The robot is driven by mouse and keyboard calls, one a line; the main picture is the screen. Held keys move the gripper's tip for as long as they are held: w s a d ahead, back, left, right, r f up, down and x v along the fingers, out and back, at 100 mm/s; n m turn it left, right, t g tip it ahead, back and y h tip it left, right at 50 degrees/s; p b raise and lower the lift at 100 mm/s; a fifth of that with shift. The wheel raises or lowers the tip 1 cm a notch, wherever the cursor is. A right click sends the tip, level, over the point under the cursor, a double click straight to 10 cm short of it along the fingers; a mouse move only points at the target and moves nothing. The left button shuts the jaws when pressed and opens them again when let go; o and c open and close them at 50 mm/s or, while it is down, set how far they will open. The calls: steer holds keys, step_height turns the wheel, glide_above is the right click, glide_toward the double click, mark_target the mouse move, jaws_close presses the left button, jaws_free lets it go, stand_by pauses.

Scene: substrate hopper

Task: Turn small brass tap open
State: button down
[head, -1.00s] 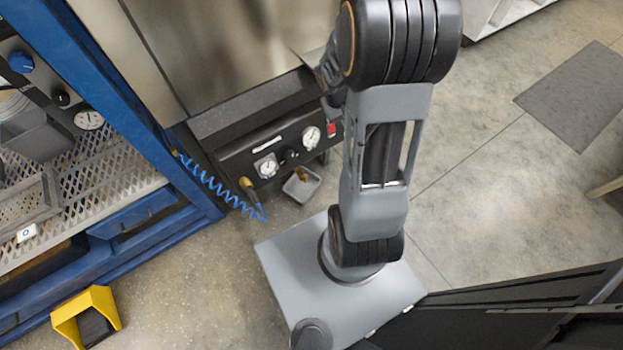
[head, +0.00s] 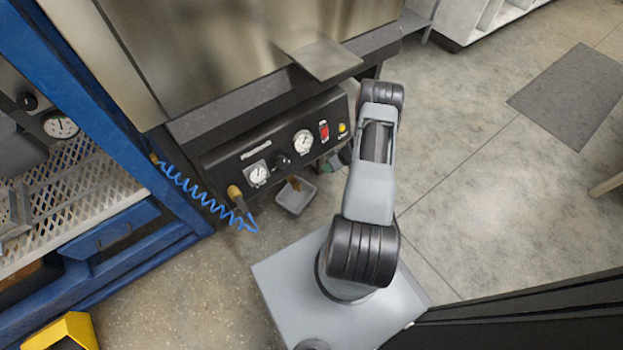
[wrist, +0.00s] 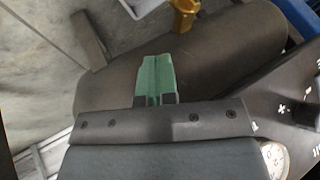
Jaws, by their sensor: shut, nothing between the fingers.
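A small brass tap (head: 294,184) sits under the black control panel (head: 270,155), over a small grey tray (head: 297,198). In the wrist view a brass part, seemingly this tap (wrist: 185,14), shows at the top edge, cut off by the frame. My gripper has green fingers (wrist: 160,76), pressed together and empty. They lie below the brass part in that picture and apart from it. In the head view my gripper is mostly hidden behind my arm; only a bit of green (head: 340,159) shows, right of the tap beneath the panel's right part.
The panel carries gauges (head: 303,141), a red switch (head: 324,130) and a yellow button. A brass fitting (head: 236,193) and coiled blue hose (head: 200,195) are at its left. A blue frame (head: 120,240) stands left. In the wrist view, a dark rounded part (wrist: 150,55) lies behind the fingers.

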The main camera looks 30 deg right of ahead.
mark_target(298, 188)
steer(key=w+a+f+b, duration=0.2)
steer(key=a+f+b, duration=0.3)
steer(key=a+f, duration=0.2)
steer(key=shift+w+a+f, duration=0.25)
steer(key=shift+a+f, duration=0.1)
steer(key=shift+a, duration=0.7)
